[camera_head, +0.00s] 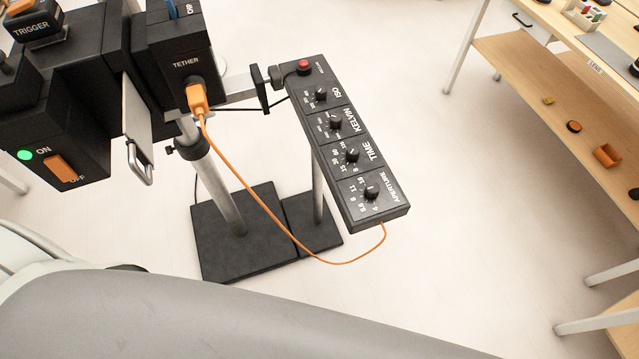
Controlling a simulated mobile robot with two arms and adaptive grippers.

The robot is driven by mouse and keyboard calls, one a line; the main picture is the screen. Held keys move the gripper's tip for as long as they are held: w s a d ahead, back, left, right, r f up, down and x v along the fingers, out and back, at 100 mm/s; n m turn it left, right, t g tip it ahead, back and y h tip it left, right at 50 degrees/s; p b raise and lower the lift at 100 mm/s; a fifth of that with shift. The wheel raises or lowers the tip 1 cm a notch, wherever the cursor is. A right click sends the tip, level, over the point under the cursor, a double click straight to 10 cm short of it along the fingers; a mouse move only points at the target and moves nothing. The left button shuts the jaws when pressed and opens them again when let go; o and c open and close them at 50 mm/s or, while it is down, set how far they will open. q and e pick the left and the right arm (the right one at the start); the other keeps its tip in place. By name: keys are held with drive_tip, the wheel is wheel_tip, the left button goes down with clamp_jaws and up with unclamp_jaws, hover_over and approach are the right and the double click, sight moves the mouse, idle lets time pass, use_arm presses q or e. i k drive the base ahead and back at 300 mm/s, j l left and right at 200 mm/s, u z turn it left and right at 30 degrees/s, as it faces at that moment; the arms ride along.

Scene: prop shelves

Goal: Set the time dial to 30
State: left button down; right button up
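The time dial (352,155) is a small black knob on a black control panel (385,213), beside the white word TIME. White numbers ring it, but they are too small for me to tell where the pointer stands. The panel also carries an ISO dial (321,95), a KELVIN dial (335,122) and an APERTURE dial (371,192), with a red button (304,66) at its far end. The panel sits on a stand, long side slanting down to the right. Neither of my grippers is in view, and nothing touches the dials.
A black camera rig with a TETHER box (186,62), an orange cable (236,170) and an ON/OFF switch (60,168) stands left of the panel. Black base plates (235,255) rest on the floor. Wooden shelves (560,110) with small props stand at right. Floor between is clear.

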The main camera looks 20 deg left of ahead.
sight(353, 154)
drive_tip(key=l, duration=0.65)
drive_tip(key=k+l+u, duration=0.15)
drive_tip(key=l, duration=0.5)
drive_tip(key=i+l, duration=0.05)
